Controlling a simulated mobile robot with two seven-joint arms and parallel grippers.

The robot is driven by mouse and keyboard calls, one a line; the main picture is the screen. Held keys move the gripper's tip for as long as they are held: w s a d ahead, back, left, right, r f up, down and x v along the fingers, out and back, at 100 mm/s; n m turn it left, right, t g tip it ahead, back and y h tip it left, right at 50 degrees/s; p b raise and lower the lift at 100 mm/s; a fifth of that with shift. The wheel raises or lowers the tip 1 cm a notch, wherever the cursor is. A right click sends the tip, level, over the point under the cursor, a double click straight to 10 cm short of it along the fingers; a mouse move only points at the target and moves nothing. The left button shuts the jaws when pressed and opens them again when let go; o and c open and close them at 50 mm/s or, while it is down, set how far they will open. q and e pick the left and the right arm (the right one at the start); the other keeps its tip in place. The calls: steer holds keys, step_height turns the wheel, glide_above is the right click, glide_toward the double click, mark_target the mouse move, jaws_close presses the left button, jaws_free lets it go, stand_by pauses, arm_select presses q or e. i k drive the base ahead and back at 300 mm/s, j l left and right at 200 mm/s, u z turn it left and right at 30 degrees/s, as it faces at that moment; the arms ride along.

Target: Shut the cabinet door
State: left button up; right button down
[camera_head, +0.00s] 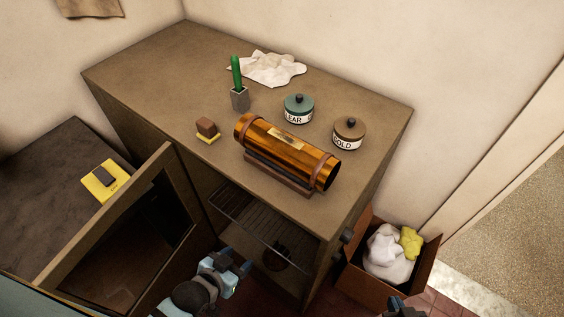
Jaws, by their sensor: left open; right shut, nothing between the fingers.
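The cabinet (165,80) is a brown box with a flat top. Its door (108,212), a brown frame around a dark panel, stands wide open, swung out to the left from the front opening. Inside the opening is a wire rack (250,215), with a dark round thing below it. My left gripper (236,263) is open and empty in front of the opening, to the right of the door and apart from it. My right gripper (402,305) is shut and empty at the bottom edge, right of the cabinet and only partly in view.
On the cabinet top are a copper cylinder (285,150) on a stand, two labelled jars (298,108), a green-handled tool in a grey holder (240,98), a small block and a white cloth (270,68). An open box with cloths (380,285) stands at right. A dark surface (50,170) lies left.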

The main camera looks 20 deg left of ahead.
mark_target(182, 263)
steer(key=k+j+u, duration=0.7)
steer(key=j, duration=0.45)
steer(key=k+l, duration=0.05)
steer(key=k, duration=0.05)
